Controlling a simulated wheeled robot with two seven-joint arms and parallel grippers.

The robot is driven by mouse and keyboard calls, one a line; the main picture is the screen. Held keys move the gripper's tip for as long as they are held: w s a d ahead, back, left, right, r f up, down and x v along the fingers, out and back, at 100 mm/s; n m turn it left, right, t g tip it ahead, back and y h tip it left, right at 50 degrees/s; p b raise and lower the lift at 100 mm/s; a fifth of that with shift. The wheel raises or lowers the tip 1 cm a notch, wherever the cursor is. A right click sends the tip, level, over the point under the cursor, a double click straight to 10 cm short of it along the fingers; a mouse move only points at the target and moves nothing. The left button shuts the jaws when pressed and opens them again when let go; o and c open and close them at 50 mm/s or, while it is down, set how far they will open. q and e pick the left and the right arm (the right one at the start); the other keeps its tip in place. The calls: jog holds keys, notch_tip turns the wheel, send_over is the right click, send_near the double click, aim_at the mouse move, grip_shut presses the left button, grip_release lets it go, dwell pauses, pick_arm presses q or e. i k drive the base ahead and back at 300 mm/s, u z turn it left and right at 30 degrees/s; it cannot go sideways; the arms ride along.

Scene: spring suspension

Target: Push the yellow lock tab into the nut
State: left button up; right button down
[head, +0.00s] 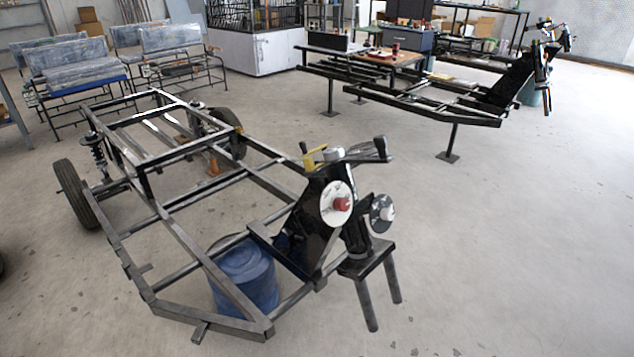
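A small yellow part (314,158) shows at the handlebar on top of the near vehicle frame's black front column. It may be the lock tab, but it is too small to be sure. A light grey round piece (334,155) sits just right of it; I cannot tell if it is the nut. A spring suspension strut (97,152) stands upright by the left wheel (77,193). A second strut (197,117) shows near the far wheel (228,133), partly hidden by frame bars. I see no lock tab or nut clearly at either strut. Neither gripper is in view.
The near black frame (180,235) fills the middle, with a blue drum (243,277) under its front. An orange stand (213,165) is beneath the frame. Benches (80,70) stand back left and a second frame (420,95) back right. Floor at right is clear.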

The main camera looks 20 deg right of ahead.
aim_at(308, 162)
jog(key=k, duration=0.25)
jog(key=z, duration=0.85)
jog(key=i, duration=0.6)
jog(key=u, duration=0.95)
